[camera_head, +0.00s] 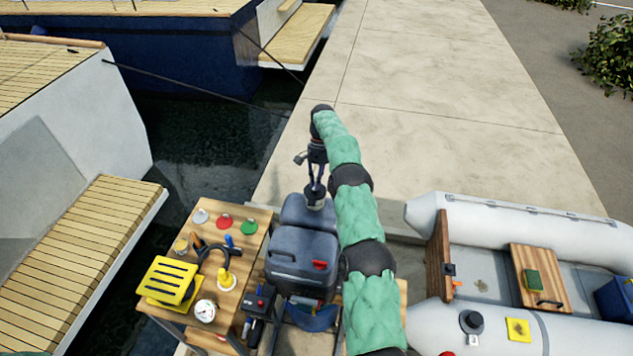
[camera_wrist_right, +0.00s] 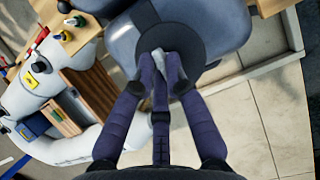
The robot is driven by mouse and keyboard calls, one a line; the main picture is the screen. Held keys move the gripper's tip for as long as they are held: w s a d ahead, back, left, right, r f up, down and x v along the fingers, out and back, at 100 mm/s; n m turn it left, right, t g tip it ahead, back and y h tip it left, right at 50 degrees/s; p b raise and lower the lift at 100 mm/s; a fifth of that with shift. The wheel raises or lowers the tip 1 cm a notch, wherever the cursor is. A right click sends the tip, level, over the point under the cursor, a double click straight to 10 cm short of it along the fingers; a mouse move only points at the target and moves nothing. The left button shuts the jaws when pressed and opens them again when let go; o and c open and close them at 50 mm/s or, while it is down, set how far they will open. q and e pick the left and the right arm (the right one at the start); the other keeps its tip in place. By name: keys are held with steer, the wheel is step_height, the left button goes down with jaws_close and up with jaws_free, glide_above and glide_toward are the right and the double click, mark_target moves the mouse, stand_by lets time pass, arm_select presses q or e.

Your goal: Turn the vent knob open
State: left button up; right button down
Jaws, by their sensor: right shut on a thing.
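The grey-blue motor-like housing (camera_head: 300,262) stands in the middle of the head view, with a red part on its side. On its upper end sits a black round base (camera_head: 315,203), which shows large in the wrist view (camera_wrist_right: 188,32). A pale grey grip, the vent knob (camera_wrist_right: 159,58), stands on this base. My right gripper (camera_head: 314,184) reaches down onto it from above. In the wrist view its fingers (camera_wrist_right: 160,72) are closed on the pale grip. The fingers hide much of the knob, so I cannot tell its turn angle. My left gripper is out of view.
A wooden table (camera_head: 262,217) with a yellow slotted block (camera_head: 168,280), small tools and coloured discs stands left of the housing. A grey inflatable boat (camera_head: 500,211) lies to the right. Pale paving (camera_head: 430,90) lies behind, dark water (camera_head: 205,150) to the left.

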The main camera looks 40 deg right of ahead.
steer(key=shift+f+n, duration=0.1)
steer(key=shift+n, duration=0.2)
steer(key=c, duration=1.2)
jaws_free()
steer(key=shift+c, duration=0.2)
step_height(320, 180, up, 10)
steer(key=shift+f, duration=0.1)
